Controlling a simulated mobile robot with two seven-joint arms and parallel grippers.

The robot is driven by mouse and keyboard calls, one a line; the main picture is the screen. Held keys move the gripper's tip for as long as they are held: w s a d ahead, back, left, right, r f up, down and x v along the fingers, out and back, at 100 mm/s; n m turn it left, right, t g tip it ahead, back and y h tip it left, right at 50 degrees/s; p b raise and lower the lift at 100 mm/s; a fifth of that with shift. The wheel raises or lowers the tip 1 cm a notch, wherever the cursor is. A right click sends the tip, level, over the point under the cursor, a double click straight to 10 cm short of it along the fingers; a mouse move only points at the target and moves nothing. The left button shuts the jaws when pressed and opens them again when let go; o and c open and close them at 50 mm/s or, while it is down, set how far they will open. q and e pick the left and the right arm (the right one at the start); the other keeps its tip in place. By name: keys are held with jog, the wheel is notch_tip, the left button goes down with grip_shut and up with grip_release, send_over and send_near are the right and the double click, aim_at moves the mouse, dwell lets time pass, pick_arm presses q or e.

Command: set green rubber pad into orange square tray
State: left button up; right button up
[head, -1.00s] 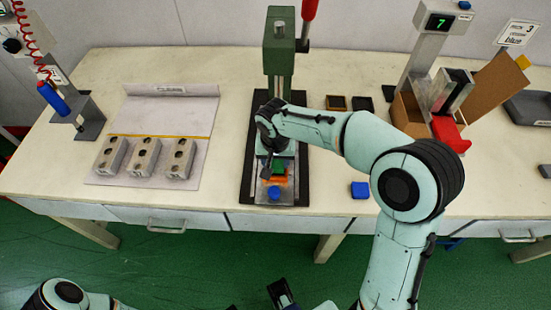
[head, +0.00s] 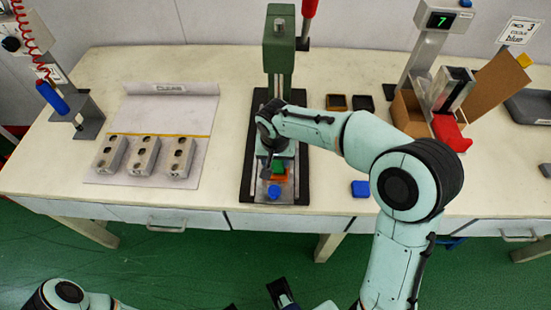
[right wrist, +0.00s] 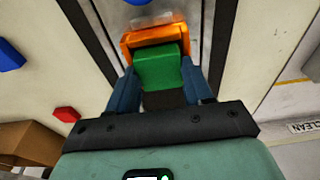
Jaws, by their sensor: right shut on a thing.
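My right gripper (head: 272,168) is over the dark press base, shut on the green rubber pad (head: 278,167). In the right wrist view, the gripper (right wrist: 160,84) has its blue fingers on both sides of the green pad (right wrist: 157,66). The orange square tray (head: 277,179) is under and just in front of the pad; it also shows in the right wrist view (right wrist: 153,36). The pad overlaps part of the tray in both views. I cannot tell whether it touches the tray floor.
The green press column (head: 279,55) stands behind my right gripper. A blue knob (head: 274,192) is at the base's front. Several grey blocks (head: 145,156) lie on a mat at left. A blue block (head: 360,188) and a cardboard box (head: 408,112) are at right.

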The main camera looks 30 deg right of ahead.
jog(key=o, duration=1.1)
jog(key=shift+r, duration=0.2)
jog(key=r, duration=0.4)
jog(key=s+r+p, duration=0.1)
jog(key=r, duration=0.3)
jog(key=a+r+p, duration=0.1)
jog(key=r, duration=0.3)
jog(key=shift+s+r, duration=0.35)
jog(key=shift+r, duration=0.05)
